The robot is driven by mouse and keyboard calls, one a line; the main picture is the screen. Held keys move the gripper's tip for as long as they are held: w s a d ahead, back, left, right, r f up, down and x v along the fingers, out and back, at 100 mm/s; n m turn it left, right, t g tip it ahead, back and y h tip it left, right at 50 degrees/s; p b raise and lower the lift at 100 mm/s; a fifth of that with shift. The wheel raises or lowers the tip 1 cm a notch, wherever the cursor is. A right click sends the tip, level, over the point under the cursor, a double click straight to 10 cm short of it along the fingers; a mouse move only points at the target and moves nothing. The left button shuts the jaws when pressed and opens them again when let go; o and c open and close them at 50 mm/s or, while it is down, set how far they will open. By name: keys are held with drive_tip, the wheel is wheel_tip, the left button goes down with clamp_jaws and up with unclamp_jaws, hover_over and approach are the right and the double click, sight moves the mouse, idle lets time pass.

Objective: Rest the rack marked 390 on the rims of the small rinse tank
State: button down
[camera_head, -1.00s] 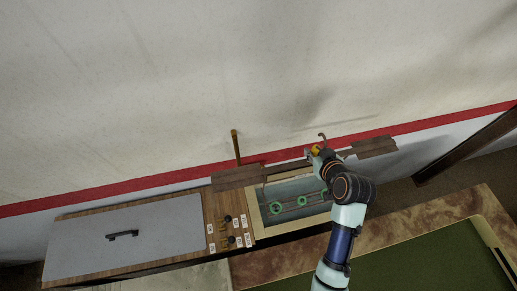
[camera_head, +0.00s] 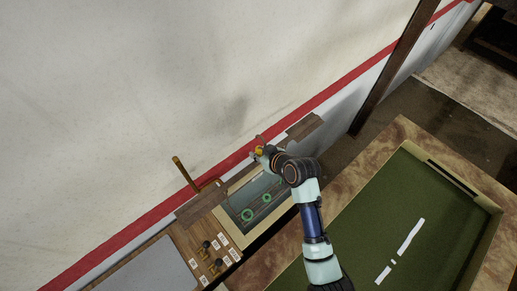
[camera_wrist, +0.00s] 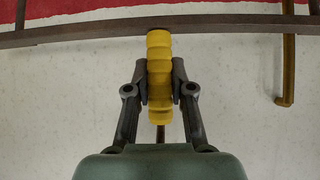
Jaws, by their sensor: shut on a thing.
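My gripper (camera_wrist: 159,85) is shut on a yellow ribbed grip (camera_wrist: 159,60), with one finger on each side. The grip meets a long brown bar (camera_wrist: 90,32) that crosses the wrist view. In the head view my gripper (camera_head: 259,153) is over the back edge of a small tank with a pale rim (camera_head: 224,228). Brown flat end pieces, one at the left (camera_head: 200,205) and one at the right (camera_head: 304,127), seem to belong to the held rack. I cannot read a number on it, nor tell whether it touches the rims.
Two green rings (camera_head: 247,215) show inside the tank. A brass-coloured upright pipe (camera_head: 184,172) stands behind its left end. A wooden panel with knobs and white labels (camera_head: 222,258) is at left. The wall is close behind; a green-topped table (camera_head: 400,230) is at right.

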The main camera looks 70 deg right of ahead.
sight(269, 200)
wheel_tip(269, 200, down, 3)
drive_tip(key=shift+f, duration=0.15)
wheel_tip(269, 200, down, 5)
drive_tip(key=b, duration=0.3)
drive_tip(key=shift+r, duration=0.2)
wheel_tip(269, 200, down, 19)
drive_tip(key=b, duration=1.6)
drive_tip(key=shift+b, duration=0.3)
drive_tip(key=shift+f, duration=0.3)
drive_tip(key=shift+c, duration=0.6)
unclamp_jaws()
drive_tip(key=shift+f, duration=0.1)
drive_tip(key=shift+s, duration=0.1)
drive_tip(key=shift+s+a+p, duration=0.35)
drive_tip(key=shift+s+a, duration=0.25)
drive_tip(key=shift+s, duration=0.45)
drive_tip(key=shift+s+a+p, duration=0.3)
drive_tip(key=shift+s+a, duration=0.3)
drive_tip(key=shift+s, duration=0.5)
drive_tip(key=shift+s+a+p, duration=0.35)
drive_tip(key=shift+s+a, duration=0.25)
drive_tip(key=shift+s, duration=0.45)
